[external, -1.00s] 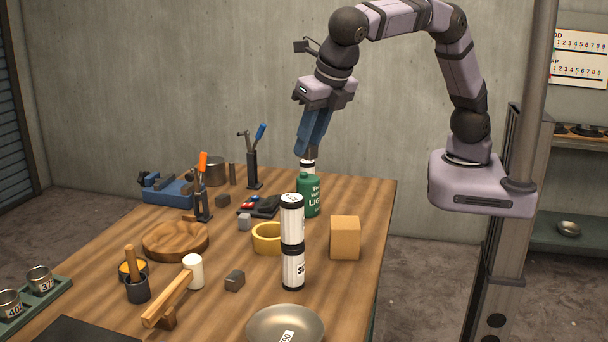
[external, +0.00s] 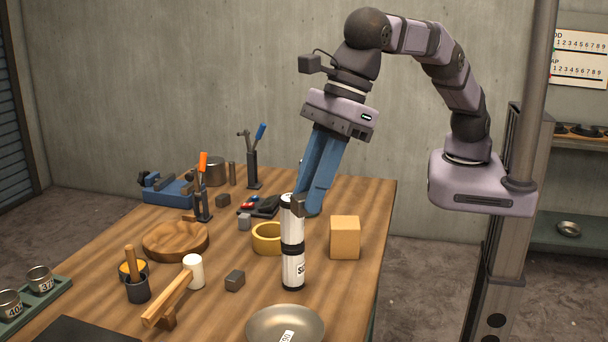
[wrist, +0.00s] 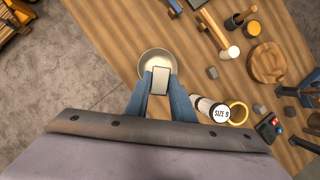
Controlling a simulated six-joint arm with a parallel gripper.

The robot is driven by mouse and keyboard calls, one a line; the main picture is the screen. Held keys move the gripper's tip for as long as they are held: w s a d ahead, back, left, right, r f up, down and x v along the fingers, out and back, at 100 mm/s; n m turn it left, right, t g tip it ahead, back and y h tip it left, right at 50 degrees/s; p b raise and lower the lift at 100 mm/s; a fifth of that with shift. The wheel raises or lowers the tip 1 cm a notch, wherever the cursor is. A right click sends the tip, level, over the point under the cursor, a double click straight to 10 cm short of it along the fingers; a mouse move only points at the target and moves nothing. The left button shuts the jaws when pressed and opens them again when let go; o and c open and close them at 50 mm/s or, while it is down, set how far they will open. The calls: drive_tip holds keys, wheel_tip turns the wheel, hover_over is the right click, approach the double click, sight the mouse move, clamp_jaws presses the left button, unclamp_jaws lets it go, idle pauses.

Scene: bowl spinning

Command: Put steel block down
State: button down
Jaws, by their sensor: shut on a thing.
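My gripper (external: 306,203) is shut on the steel block (external: 298,206), a small dark grey block at the fingertips. The cylinder stands right of the fingers there (wrist: 212,110). The bowl is at the front of the table in the external view (external: 262,319).
A cardboard-coloured box (external: 345,237) and a yellow ring (external: 268,238) stand by the cylinder. A loose grey block (external: 235,281), a mallet (external: 172,296) and a carved wooden dish (external: 176,240) lie left.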

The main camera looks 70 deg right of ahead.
hover_over(309, 330)
wheel_tip(309, 330, down, 11)
drive_tip(key=shift+f+p, duration=1.65)
drive_tip(key=shift+f, duration=3.3)
drive_tip(key=shift+f, duration=0.4)
drive_tip(key=shift+f, duration=0.2)
